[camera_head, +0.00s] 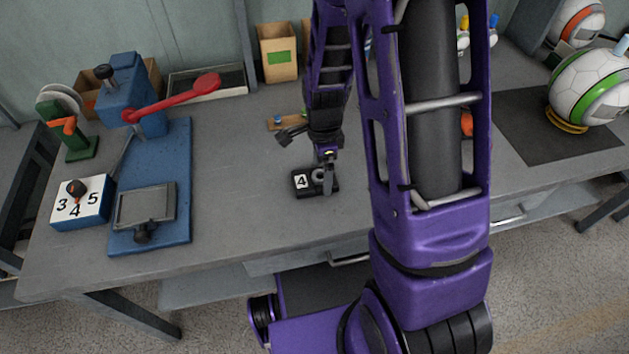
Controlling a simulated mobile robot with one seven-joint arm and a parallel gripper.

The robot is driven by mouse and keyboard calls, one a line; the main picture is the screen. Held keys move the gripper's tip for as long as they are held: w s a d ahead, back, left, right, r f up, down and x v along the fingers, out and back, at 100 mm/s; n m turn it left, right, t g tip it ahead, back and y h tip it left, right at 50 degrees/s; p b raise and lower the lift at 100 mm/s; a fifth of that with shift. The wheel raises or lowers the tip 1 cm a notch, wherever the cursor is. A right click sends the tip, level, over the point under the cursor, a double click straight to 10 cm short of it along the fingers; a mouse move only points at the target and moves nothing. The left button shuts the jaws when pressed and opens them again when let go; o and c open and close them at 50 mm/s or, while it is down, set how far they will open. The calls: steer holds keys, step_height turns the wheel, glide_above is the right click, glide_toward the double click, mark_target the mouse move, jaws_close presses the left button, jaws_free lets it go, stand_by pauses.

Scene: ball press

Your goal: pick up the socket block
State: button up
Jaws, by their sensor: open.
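The socket block (304,193) is a small black block with a white label reading 4 and a round grey ring on top. It sits on the grey workbench, near the middle of the picture. My gripper (308,160) points down at the block, with one finger at the block's right part and the other up and to the left. The fingers are apart and the gripper is open. Whether a finger touches the block I cannot tell. My purple arm hides the bench to the right of the block.
A blue press (178,165) with a red lever (180,98) stands at the left. Beside it are a numbered dial box (92,212) and a green tape stand (80,150). Bench between press and block is clear.

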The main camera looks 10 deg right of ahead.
steer(key=shift+f, duration=0.6)
steer(key=c, duration=1.2)
steer(key=shift+o, duration=0.2)
steer(key=shift+r, duration=0.15)
